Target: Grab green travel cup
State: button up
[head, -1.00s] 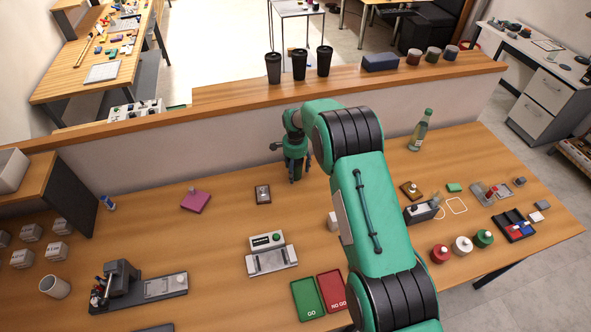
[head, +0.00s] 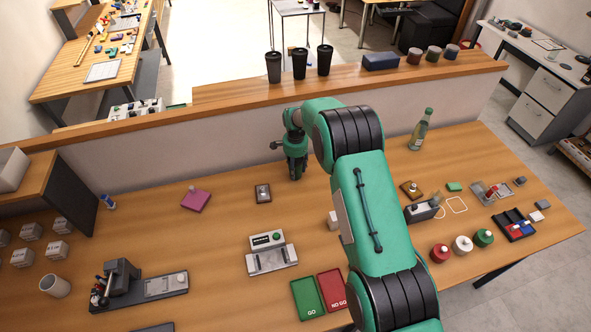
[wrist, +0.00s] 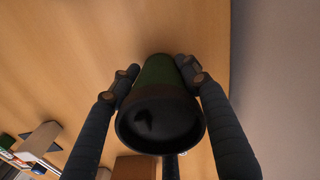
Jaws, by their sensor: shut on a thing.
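The green travel cup (wrist: 157,76) shows in the wrist view, with a dark round lid or rim (wrist: 160,122) facing the camera. My gripper (wrist: 156,80) has a dark finger on each side of it and is shut on its green body. In the head view my gripper (head: 297,172) points down at the back of the wooden table, near the low wall. The cup cannot be made out there, being hidden by the fingers.
Black tumblers (head: 299,64) and a blue box (head: 380,62) stand on the ledge (head: 225,97) behind my gripper. A small dark block with a knob (head: 263,194) lies to its left. A glass bottle (head: 421,130) stands right of my arm.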

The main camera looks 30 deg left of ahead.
aim_at(296, 165)
jog(key=shift+r, duration=0.75)
jog(key=shift+s+d+r, duration=0.1)
jog(key=shift+s+r, duration=0.05)
jog(key=shift+r, duration=0.35)
jog(key=shift+s+d+r, duration=0.1)
jog(key=shift+r, duration=0.4)
jog(key=s+d+r+b, duration=0.1)
jog(key=s+d, duration=0.9)
jog(key=s, duration=0.1)
jog(key=shift+s+r, duration=0.2)
jog(key=shift+s, duration=0.05)
